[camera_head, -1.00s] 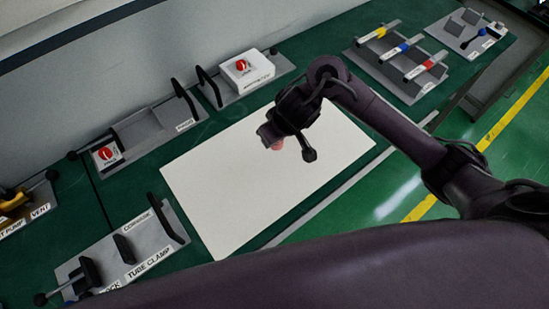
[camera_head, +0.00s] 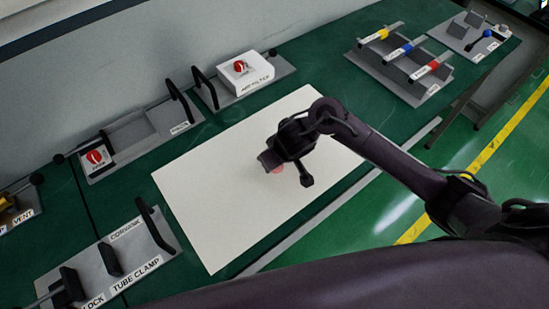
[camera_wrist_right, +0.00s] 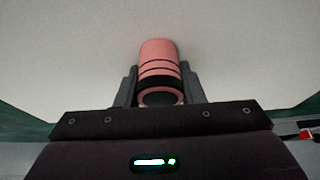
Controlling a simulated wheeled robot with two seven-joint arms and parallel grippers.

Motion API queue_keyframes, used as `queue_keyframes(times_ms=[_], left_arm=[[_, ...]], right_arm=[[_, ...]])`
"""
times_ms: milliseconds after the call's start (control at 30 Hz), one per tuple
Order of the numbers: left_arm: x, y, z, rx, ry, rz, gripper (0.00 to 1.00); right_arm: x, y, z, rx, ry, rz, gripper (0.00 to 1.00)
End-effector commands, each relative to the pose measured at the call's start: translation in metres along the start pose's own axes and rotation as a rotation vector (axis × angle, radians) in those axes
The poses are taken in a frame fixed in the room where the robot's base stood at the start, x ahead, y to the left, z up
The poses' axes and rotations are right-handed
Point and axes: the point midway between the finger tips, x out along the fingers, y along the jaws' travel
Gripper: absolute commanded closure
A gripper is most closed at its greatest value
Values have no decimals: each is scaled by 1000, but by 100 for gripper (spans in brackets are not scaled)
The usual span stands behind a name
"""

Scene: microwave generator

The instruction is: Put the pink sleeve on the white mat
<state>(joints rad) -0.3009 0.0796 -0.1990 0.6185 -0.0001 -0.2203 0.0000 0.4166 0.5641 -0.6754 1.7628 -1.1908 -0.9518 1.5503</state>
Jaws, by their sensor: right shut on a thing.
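The pink sleeve (camera_wrist_right: 158,52) is a short pink cylinder with dark bands, seen between my fingers in the right wrist view. My right gripper (camera_wrist_right: 158,88) is shut on it. In the head view only a small pink part of the sleeve (camera_head: 277,170) shows below my right gripper (camera_head: 272,162); the rest is hidden. The white mat (camera_head: 210,215) lies flat on the green bench, and the gripper and sleeve are over its middle. I cannot tell whether the sleeve touches the mat. My left gripper is not in view.
A tube clamp fixture (camera_head: 112,262) stands left of the mat. A grey tray with a red knob (camera_head: 95,157) and a white box with a red knob (camera_head: 245,75) stand behind it. A rack with yellow, blue and red bars (camera_head: 405,62) is at the back right.

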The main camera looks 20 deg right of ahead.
Motion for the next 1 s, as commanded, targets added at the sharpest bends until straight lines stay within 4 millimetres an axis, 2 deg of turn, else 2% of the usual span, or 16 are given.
queue_keyframes(times_ms=[133,167,300,667,767,1000], left_arm=[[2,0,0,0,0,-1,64],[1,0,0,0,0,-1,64],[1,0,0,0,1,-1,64],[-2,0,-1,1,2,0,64],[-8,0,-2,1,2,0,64],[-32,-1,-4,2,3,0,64]], right_arm=[[4,0,2,1,1,-1,89],[3,0,1,0,1,-1,61],[3,0,1,0,1,-1,43],[-3,0,-2,-1,1,-1,43],[-17,-1,-2,-1,3,-2,43],[-72,0,-3,-3,4,-1,43]])
